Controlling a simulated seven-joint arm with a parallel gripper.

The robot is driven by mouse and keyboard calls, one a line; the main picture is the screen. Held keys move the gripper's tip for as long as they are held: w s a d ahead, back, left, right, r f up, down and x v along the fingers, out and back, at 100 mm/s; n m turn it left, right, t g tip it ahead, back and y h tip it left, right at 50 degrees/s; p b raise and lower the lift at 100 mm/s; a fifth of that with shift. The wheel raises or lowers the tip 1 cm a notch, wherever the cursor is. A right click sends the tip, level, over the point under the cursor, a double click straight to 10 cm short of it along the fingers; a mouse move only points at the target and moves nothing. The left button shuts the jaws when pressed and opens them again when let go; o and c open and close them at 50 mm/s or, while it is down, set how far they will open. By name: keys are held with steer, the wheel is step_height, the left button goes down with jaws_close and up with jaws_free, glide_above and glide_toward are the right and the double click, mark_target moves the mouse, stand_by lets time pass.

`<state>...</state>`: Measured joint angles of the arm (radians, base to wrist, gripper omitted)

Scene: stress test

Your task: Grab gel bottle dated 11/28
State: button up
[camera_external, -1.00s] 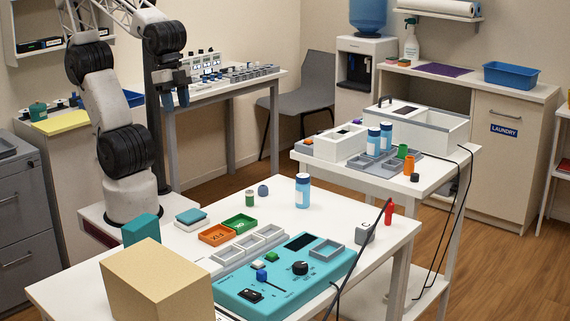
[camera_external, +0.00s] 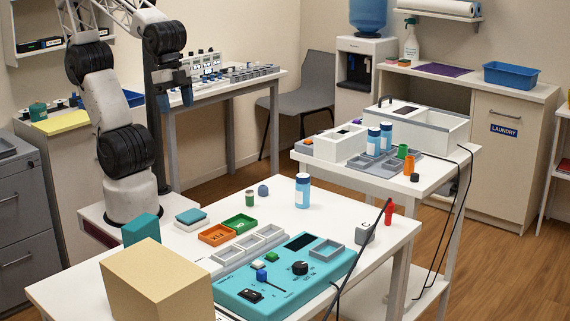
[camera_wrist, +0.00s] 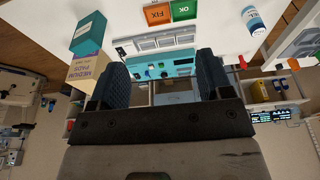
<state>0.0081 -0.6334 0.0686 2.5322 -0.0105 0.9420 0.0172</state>
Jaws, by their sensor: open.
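A blue bottle with a dark cap and a pale label (camera_external: 302,192) stands upright on the front white table; it also shows at the upper right of the wrist view (camera_wrist: 256,22). Two similar blue bottles, a left one (camera_external: 373,142) and a right one (camera_external: 386,137), stand upright on the grey tray of the table behind. No date can be read on any bottle. My gripper (camera_external: 175,100) is open and empty, raised above the left back of the front table, well away from all the bottles. Its two fingers show spread apart in the wrist view (camera_wrist: 163,78).
Open tabletop surrounds the front bottle.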

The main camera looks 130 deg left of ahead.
steer(key=w+a+f+n+t, duration=0.1)
steer(key=w+a+f+t, duration=0.1)
steer(key=w, duration=0.4)
steer(key=w+a+f+n+t, duration=0.1)
steer(key=w+f+t, duration=0.1)
steer(key=w, duration=0.4)
steer(key=n+t+y, duration=0.3)
steer(key=n+y, duration=0.4)
steer(key=y, duration=0.3)
glide_above(299, 175)
step_height(299, 175, down, 13)
steer(key=shift+w+r, duration=0.1)
steer(key=shift+d, duration=0.1)
steer(key=shift+f, duration=1.75)
steer(key=shift+f, duration=0.15)
